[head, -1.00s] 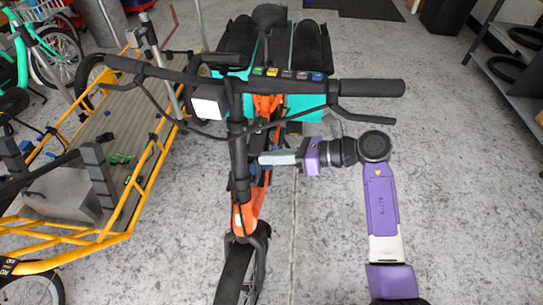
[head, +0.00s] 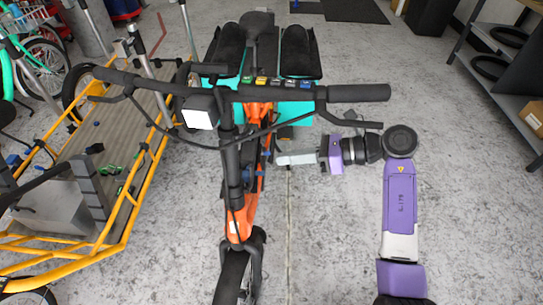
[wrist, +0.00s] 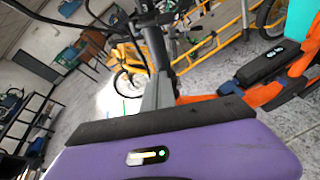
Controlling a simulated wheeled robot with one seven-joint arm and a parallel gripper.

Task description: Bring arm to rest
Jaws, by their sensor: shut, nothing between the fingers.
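My gripper (head: 284,159) is at the end of my purple arm, to the right of the orange cargo bike (head: 246,200). Its light grey fingers are shut and point left toward the bike's frame, with nothing held. The fingertips appear apart from the frame. The wrist view shows my gripper's purple housing at the bottom and the shut grey fingers (wrist: 158,90) above it. The orange frame (wrist: 290,78) shows at the right of the wrist view.
The bike's black handlebar (head: 355,93) reaches right, just above my gripper. A yellow cargo bike (head: 135,200) with a flat deck stands at the left. A grey shelf (head: 500,75) stands at the right. Bare floor (head: 465,190) lies right of my arm.

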